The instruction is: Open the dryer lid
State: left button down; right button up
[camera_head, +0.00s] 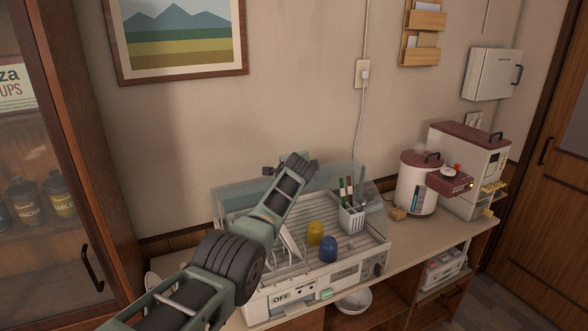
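The white dish dryer (345,277) stands on the counter, with an "OFF" label on its front. Its clear lid (335,175) appears raised along the back edge, and the rack below lies uncovered at the front. A yellow cup (315,233), a blue cup (328,249), white plates (291,245) and a white holder (352,217) with dark utensils are in the rack. My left gripper (291,163) is over the back of the dryer, overlapping the lid in view. Its fingertips are unclear, and I cannot tell whether it touches the lid. My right gripper is not in view.
A white canister (420,184) and a red-topped machine (470,160) stand on the counter to the right. A glass-door cabinet (90,190) stands close on the left. A white bowl (354,301) sits under the counter. A picture (180,40) hangs above.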

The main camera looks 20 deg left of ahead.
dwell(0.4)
pick_arm(q)
jog(key=c, duration=2.2)
grip_release()
jog(key=shift+o, duration=0.4)
jog(key=shift+s+d+r, duration=0.1)
jog(key=shift+d, duration=0.05)
jog(key=shift+s+d+r, duration=0.2)
jog(key=shift+s+r, duration=0.05)
jog(key=shift+s, duration=0.15)
jog(key=v, duration=1)
jog(key=shift+s+r, duration=0.2)
jog(key=shift+s, duration=0.15)
